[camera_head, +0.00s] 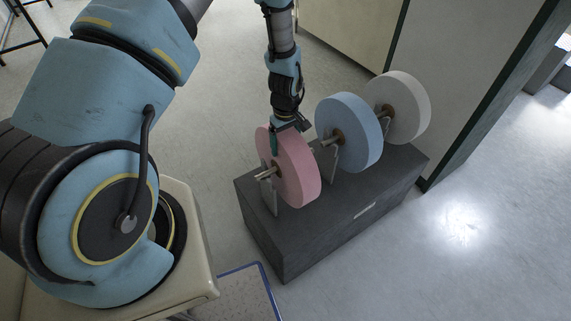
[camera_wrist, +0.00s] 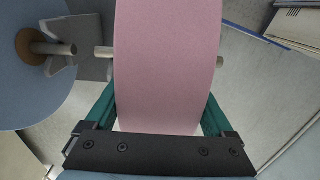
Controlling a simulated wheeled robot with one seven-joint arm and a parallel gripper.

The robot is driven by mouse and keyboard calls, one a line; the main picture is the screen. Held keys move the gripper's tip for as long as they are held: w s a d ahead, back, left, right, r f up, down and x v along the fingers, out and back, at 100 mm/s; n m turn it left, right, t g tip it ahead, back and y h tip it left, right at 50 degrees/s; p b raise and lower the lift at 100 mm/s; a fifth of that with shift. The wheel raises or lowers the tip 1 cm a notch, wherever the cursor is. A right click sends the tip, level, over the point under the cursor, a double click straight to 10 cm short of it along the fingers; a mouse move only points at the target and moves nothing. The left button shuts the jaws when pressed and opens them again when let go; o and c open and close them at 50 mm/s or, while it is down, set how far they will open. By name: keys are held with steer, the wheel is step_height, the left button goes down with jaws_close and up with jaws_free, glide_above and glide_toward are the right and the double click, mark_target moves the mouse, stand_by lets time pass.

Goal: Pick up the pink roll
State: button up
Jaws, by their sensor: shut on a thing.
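The pink roll (camera_head: 298,172) stands upright on its spindle at the near left end of a dark grey block. In the wrist view the pink roll (camera_wrist: 168,65) fills the middle, with its rim between the two green fingers. My gripper (camera_head: 276,140) comes down from above onto the top of the roll. In the wrist view my gripper (camera_wrist: 160,118) is shut on the roll, one finger on each side face. The fingertips are partly hidden by the roll. The spindle shows on the left of the roll in the wrist view and sticks out in front in the head view.
A blue roll (camera_head: 352,132) and a white roll (camera_head: 406,106) stand on their own spindles behind the pink one on the dark grey block (camera_head: 330,238). The blue roll (camera_wrist: 30,70) is close beside it in the wrist view. A tall cabinet panel (camera_head: 462,70) stands behind.

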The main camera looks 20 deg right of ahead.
steer(key=c, duration=0.5)
steer(key=shift+r, duration=0.1)
jaws_close()
steer(key=shift+w+d, duration=0.1)
